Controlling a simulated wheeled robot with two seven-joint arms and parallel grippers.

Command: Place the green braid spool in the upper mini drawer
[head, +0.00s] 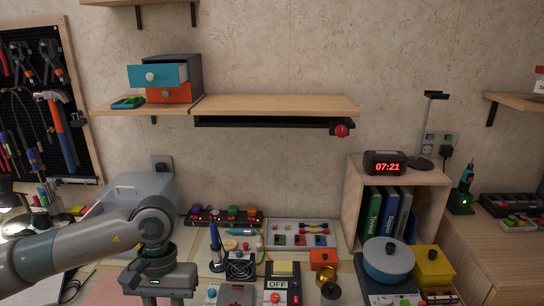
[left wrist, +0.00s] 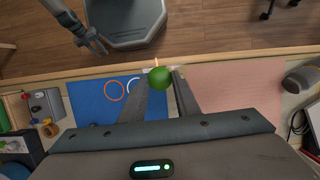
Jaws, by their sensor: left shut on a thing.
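A small green round thing, likely the green braid spool (left wrist: 159,77), is between the fingertips of my left gripper (left wrist: 160,84) in the left wrist view. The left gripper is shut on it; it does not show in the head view. The left gripper's body (head: 160,282) is low at the left of the head view, over the desk. The upper mini drawer (head: 157,76) is blue with a round knob and is pulled out from its dark cabinet on the left shelf. My right gripper (left wrist: 97,44) seems to show at the top left of the wrist view, too small to judge.
The orange lower drawer (head: 168,95) is in. A clear bin (head: 130,190) stands below. A wider shelf (head: 275,104) adjoins at right. Wall above the drawers is bare below a higher shelf.

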